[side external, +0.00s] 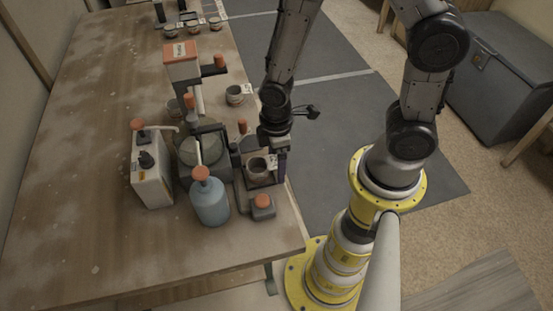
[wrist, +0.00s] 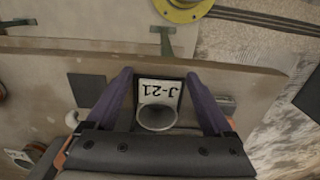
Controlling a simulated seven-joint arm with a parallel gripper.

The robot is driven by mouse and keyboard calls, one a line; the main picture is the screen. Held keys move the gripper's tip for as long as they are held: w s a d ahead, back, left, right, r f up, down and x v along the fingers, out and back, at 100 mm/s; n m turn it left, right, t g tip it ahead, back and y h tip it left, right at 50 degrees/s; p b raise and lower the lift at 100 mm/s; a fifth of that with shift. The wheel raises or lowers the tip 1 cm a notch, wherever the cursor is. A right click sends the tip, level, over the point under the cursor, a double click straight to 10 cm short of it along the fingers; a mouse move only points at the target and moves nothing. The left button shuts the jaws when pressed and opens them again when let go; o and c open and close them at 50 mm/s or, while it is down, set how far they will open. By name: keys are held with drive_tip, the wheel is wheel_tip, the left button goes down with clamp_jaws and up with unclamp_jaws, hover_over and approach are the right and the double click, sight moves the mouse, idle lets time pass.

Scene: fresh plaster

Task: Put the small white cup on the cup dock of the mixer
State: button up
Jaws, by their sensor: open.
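A small pale cup (side external: 258,165) with a dark inside stands at the mixer's (side external: 205,150) near right side, in a dark frame that looks like the cup dock (side external: 262,184). My gripper (wrist: 162,85) is open, with gaps between the fingers and the cup. In the side view my gripper (side external: 271,160) is low at the cup, one finger on its right. The cup's base is hidden.
A blue bottle (side external: 210,200), a white canister (side external: 150,172) and an orange-topped block (side external: 263,206) crowd the mixer. Another cup (side external: 235,94) with a label stands behind, and several more are at the far end. The table's right edge is close.

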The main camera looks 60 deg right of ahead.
drive_tip(key=shift+r, duration=0.1)
wheel_tip(320, 180, up, 12)
drive_tip(key=s+d+r+m+t, duration=0.2)
drive_tip(key=s+d+r+m, duration=0.1)
drive_tip(key=r, duration=0.3)
drive_tip(key=s+d+r+m+t, duration=0.3)
drive_tip(key=s+r+m, duration=0.2)
drive_tip(key=r+m, duration=0.1)
drive_tip(key=shift+d+r+t, duration=0.3)
drive_tip(key=shift+d+r, duration=0.05)
drive_tip(key=shift+r, duration=0.05)
